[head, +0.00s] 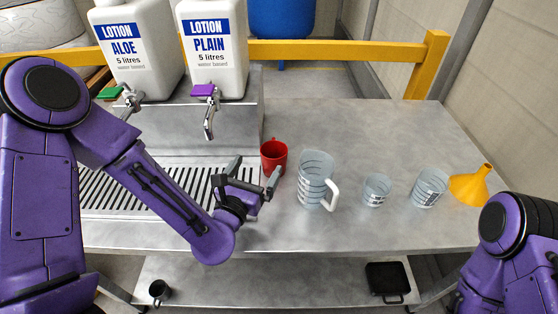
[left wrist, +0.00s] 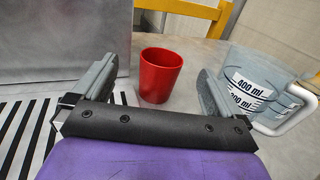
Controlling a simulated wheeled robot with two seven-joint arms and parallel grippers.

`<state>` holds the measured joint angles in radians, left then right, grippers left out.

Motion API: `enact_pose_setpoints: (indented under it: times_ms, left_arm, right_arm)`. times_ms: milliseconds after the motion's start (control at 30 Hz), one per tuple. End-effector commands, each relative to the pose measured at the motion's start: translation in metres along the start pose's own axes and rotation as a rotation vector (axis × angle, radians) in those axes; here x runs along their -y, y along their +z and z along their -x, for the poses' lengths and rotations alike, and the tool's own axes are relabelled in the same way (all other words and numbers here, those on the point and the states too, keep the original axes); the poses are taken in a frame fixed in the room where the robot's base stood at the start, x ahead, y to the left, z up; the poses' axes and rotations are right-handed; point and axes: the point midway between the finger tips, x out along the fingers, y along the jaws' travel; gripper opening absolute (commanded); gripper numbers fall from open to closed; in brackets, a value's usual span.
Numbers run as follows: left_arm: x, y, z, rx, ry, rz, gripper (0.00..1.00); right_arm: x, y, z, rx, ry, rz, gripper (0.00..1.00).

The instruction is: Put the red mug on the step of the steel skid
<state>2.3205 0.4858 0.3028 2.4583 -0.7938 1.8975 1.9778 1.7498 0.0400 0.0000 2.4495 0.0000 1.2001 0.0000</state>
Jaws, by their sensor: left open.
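The red mug (head: 273,157) stands upright on the steel table, just right of the slatted grate. In the left wrist view the mug (left wrist: 160,76) shows between and beyond the two fingers. My left gripper (head: 254,174) is open and empty, close in front of the mug, a finger to each side in its own view (left wrist: 155,85). I cannot tell whether a finger touches it. The steel skid (head: 235,125) is at the back left, its raised step carrying two white lotion jugs. My right gripper is out of view; only part of my right arm shows.
A measuring jug (head: 313,180) stands close right of the mug, with two clear beakers (head: 376,190) (head: 430,188) and a yellow funnel (head: 470,186) further right. Taps (head: 209,108) hang from the lotion jugs over the slatted grate (head: 150,172). The table's back right is clear.

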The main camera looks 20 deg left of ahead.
Motion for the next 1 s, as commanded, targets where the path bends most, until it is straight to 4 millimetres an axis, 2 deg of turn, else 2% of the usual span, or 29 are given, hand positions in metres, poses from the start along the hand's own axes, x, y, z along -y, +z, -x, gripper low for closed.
enact_pose_setpoints:
  times_ms: [33,200,267,433,633,800,900,1000]
  left_arm:
    - [0.001,-0.015,-0.001,0.0,-0.003,0.0,1.0]
    - [0.004,-0.028,-0.003,0.0,-0.01,-0.002,1.0]
    - [0.005,-0.026,-0.009,0.001,-0.011,-0.002,1.0]
    - [0.007,-0.024,-0.042,0.0,-0.014,-0.004,1.0]
    - [0.009,-0.023,-0.067,-0.001,-0.015,-0.005,1.0]
    - [0.012,-0.023,-0.097,-0.001,-0.012,-0.004,1.0]
    - [0.011,-0.024,-0.107,-0.001,-0.012,-0.004,1.0]
    - [0.011,-0.025,-0.108,-0.002,-0.01,-0.002,1.0]
  right_arm:
    - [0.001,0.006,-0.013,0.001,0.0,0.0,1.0]
    - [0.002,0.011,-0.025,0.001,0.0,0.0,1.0]
    - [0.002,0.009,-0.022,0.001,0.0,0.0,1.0]
    - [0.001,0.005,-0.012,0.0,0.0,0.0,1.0]
    - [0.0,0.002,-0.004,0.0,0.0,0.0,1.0]
    - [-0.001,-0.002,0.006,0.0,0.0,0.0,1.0]
    - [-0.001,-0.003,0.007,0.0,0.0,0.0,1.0]
    - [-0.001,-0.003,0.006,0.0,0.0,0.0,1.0]
